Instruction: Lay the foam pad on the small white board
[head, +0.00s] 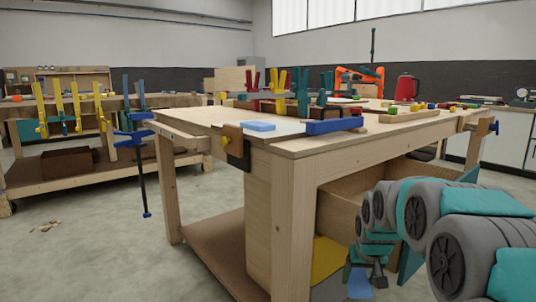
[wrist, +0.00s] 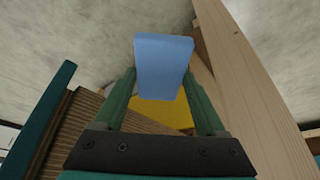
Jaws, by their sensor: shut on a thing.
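My gripper (wrist: 163,95) is shut on a light blue foam pad (wrist: 163,65), gripping it between its two green fingers. In the head view the gripper (head: 368,278) is low beside the workbench, below the open drawer, with the light blue pad (head: 359,284) at its tip. A pale, whitish board (head: 284,130) lies flat on the near left part of the bench top. A second light blue flat piece (head: 258,126) rests on it or at its edge; I cannot tell which.
The workbench (head: 350,145) has an open drawer (head: 341,190) above the gripper. A yellow sheet (head: 327,260) lies low beneath. Floor at left is mostly clear.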

